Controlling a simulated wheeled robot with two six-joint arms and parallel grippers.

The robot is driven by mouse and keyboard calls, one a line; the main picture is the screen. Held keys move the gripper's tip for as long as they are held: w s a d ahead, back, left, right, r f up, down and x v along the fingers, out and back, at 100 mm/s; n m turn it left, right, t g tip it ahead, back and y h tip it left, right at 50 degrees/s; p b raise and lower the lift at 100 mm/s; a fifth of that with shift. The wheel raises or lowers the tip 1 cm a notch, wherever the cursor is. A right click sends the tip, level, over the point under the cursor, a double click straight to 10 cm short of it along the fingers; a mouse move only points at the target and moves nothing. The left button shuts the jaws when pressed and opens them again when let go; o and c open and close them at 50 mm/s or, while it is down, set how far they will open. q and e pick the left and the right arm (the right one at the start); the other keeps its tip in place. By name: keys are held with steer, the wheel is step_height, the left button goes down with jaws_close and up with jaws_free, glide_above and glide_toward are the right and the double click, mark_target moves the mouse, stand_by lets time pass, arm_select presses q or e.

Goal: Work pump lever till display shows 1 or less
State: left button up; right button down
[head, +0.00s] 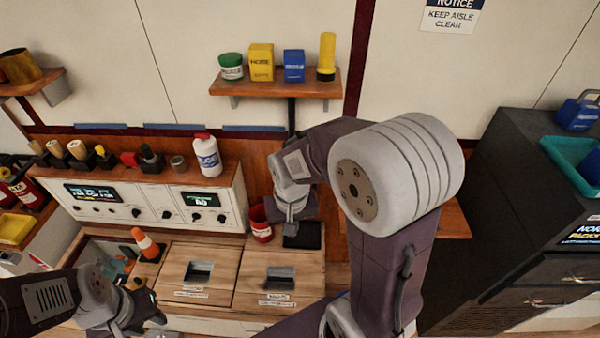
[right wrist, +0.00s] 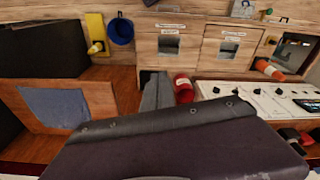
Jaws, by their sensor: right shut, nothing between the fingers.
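A white control panel (head: 150,205) stands at the left with a wide dark display (head: 93,193) and a smaller display (head: 201,200). Both show lit green-white figures, too small to read surely. I cannot pick out the pump lever; my right arm covers part of the middle. My right gripper (head: 290,214) is shut and empty, pointing down right of the panel, near a red cup (head: 261,224). My left gripper (head: 146,308) is low at the left, in front of the wooden bins; its finger opening is unclear. The panel also shows in the right wrist view (right wrist: 262,98).
Two wooden bins (head: 240,278) with square openings stand in front. An orange cone (head: 146,243) is beside them. A white bottle (head: 207,156) stands above the panel. A wall shelf (head: 275,88) holds several containers. A dark cabinet (head: 515,200) is at the right.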

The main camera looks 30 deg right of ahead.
steer(key=w+d+r+m+p, duration=0.1)
steer(key=w+d+r+p, duration=0.3)
steer(key=w+r+p, duration=0.3)
steer(key=w+d+r+m+h+p, duration=0.1)
steer(key=w+d+r+m+p, duration=0.1)
steer(key=w+d+r+p, duration=0.2)
step_height(320, 180, up, 4)
steer(key=w+p, duration=0.2)
steer(key=w, duration=0.1)
steer(key=shift+d+r+p, duration=0.15)
steer(key=shift+d+p, duration=0.05)
steer(key=shift+p, duration=0.15)
steer(key=shift+a, duration=0.1)
steer(key=f, duration=0.3)
steer(key=d+f+p, duration=0.1)
steer(key=f, duration=0.2)
steer(key=w+f+p, duration=0.1)
steer(key=f, duration=0.2)
steer(key=shift+d+f, duration=0.2)
steer(key=shift+d, duration=0.1)
steer(key=f, duration=0.1)
steer(key=s+f+p, duration=0.1)
steer(key=f, duration=0.1)
steer(key=shift+d+f, duration=0.1)
steer(key=shift+f, duration=0.15)
steer(key=shift+s+f, duration=0.1)
steer(key=shift+f, duration=0.25)
